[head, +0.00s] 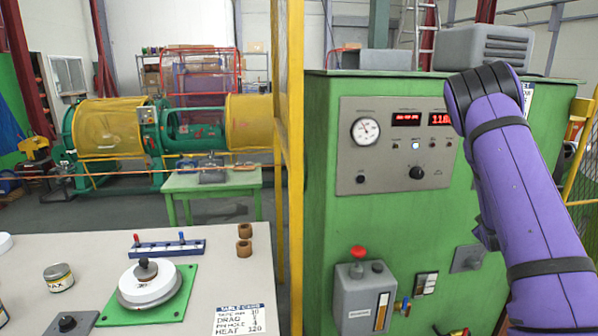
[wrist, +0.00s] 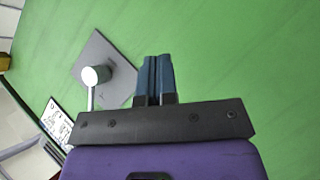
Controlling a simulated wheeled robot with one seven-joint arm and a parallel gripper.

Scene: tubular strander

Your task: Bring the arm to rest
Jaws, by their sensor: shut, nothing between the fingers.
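My purple arm (head: 525,165) rises on the right side of the head view, bent at the top in front of the green cabinet. My gripper does not show in the head view. In the wrist view my gripper (wrist: 157,58) has its two blue fingers together with nothing between them. The fingers point toward a plain green surface (wrist: 230,60); the gap to it cannot be judged. A grey plate (wrist: 98,48) with a round-knobbed lever (wrist: 97,75) is left of the fingers, apart from them in the picture.
The green cabinet (head: 325,200) carries a gauge panel (head: 350,175) and a grey box with a red knob (head: 358,297). A yellow post (head: 294,150) stands left of it. A pale table (head: 235,280) holds a white round dial (head: 150,285) and small items. Open floor lies behind.

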